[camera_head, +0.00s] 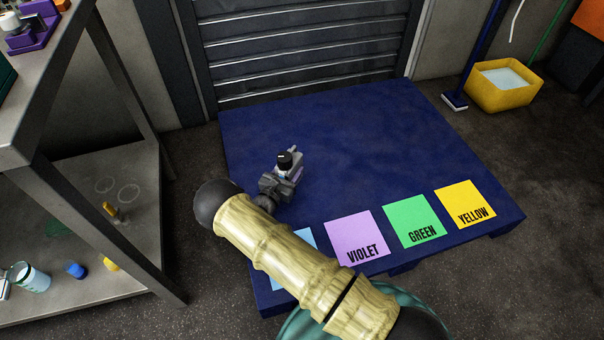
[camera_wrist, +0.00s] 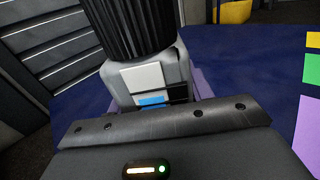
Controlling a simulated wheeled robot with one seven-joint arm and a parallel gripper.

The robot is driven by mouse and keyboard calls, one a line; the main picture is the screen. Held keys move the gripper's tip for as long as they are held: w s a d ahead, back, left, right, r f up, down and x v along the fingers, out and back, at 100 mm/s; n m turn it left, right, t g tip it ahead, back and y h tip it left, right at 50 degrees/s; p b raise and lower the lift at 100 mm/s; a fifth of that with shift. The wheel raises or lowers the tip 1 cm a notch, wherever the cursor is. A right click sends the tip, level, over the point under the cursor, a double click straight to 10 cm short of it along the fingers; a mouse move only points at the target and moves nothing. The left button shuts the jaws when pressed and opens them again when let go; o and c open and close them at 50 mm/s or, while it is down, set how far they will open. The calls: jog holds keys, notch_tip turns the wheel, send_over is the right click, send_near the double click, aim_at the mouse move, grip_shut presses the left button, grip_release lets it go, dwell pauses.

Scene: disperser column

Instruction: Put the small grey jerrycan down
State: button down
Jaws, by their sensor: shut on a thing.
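The small grey jerrycan (camera_head: 296,163) has a black cap and a label with white, blue and black patches. It stands roughly upright in my gripper (camera_head: 281,181), over the left part of the dark blue platform (camera_head: 350,130). In the wrist view the jerrycan (camera_wrist: 180,70) fills the upper middle, with its ribbed black cap toward me and a slight tilt in the picture. My gripper is shut on it. The jerrycan's base is hidden, so I cannot tell whether it touches the platform.
Violet (camera_head: 356,237), green (camera_head: 414,221) and yellow (camera_head: 465,204) labelled squares lie along the platform's front edge; a light blue one (camera_head: 305,234) is mostly behind my arm. A metal bench (camera_head: 85,120) stands left. A yellow bucket (camera_head: 503,85) stands back right. The platform's middle and back are clear.

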jog(key=shift+f+b, duration=0.5)
jog(key=shift+f, duration=0.8)
jog(key=shift+f+b, duration=1.3)
jog(key=shift+f, duration=0.6)
jog(key=shift+f, duration=0.1)
jog(key=c, duration=0.6)
grip_release()
jog(key=shift+f, duration=0.1)
